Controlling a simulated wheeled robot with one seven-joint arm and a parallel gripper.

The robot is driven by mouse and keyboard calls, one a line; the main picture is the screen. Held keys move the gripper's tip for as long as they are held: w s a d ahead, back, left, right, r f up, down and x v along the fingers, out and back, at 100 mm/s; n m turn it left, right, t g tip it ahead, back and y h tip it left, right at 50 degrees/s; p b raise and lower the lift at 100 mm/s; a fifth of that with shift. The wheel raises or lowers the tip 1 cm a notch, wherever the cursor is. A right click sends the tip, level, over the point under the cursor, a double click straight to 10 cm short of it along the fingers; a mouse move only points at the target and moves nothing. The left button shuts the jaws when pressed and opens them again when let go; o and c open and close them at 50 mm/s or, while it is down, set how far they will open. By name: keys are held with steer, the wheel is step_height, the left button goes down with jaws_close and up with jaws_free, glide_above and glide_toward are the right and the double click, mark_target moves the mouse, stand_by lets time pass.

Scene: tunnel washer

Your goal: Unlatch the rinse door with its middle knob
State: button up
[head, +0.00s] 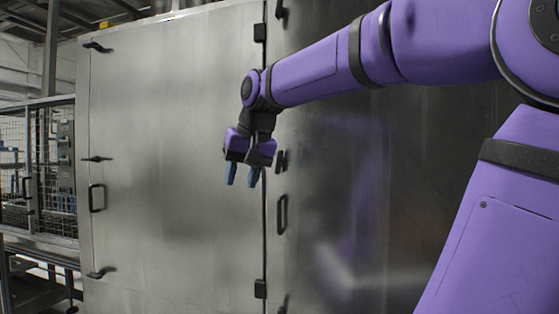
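Two tall brushed-metal doors fill the head view, a left door (170,150) and a right door (350,180). No label shows which is the rinse door. The right door has a dark middle knob (281,160) near its left edge, just right of my gripper. The left door has its own middle knob (97,159) at its left edge. My gripper (242,175) points down in front of the left door's right edge. Its two blue fingers are apart with nothing between them. I cannot tell its depth from the doors.
A bar handle (282,213) sits below the right door's middle knob, and another handle (97,197) is on the left door. Upper (97,47) and lower (101,273) knobs also stick out on the left door. A mesh-fenced frame (40,180) stands at the far left.

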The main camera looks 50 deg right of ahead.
steer(key=w+d+r+m+h, duration=0.1)
steer(key=w+d+r+m, duration=0.15)
steer(key=d, duration=0.25)
steer(key=w+d+r+m, duration=0.1)
steer(key=w+d+r, duration=0.1)
steer(key=d+r, duration=0.3)
steer(key=m+g+h, duration=0.2)
steer(key=m, duration=0.2)
glide_toward(279, 159)
steer(key=d, duration=0.1)
steer(key=x, duration=1)
steer(key=shift+w, duration=0.35)
steer(key=shift+c, duration=0.4)
jaws_close()
